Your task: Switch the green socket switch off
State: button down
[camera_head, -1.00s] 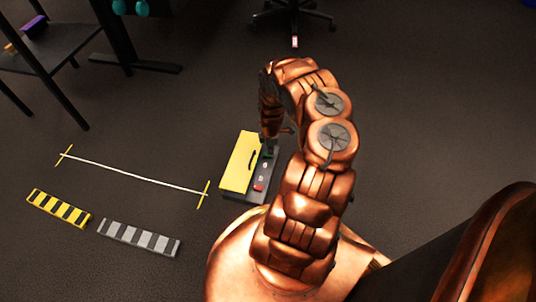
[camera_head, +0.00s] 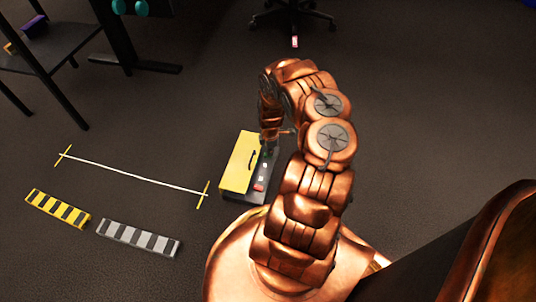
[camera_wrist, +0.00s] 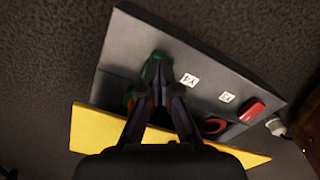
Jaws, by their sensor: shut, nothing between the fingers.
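A dark panel box (camera_wrist: 225,72) with a yellow part (camera_wrist: 90,130) along one side fills much of the wrist view. The green socket switch (camera_wrist: 159,54) shows as a small green patch at the fingertips, which hide most of it.
A red switch (camera_wrist: 252,110) and a red ring (camera_wrist: 213,127) sit on the panel's right part, with white labels (camera_wrist: 189,80) between. Yellow-black (camera_head: 58,208) and grey-black (camera_head: 139,237) striped bars lie on the floor left. A dark table (camera_head: 50,50) stands at the back left.

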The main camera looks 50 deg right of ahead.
jog(key=shift+f, duration=0.2)
jog(key=shift+r+p, duration=3.55)
jog(key=shift+p, duration=0.7)
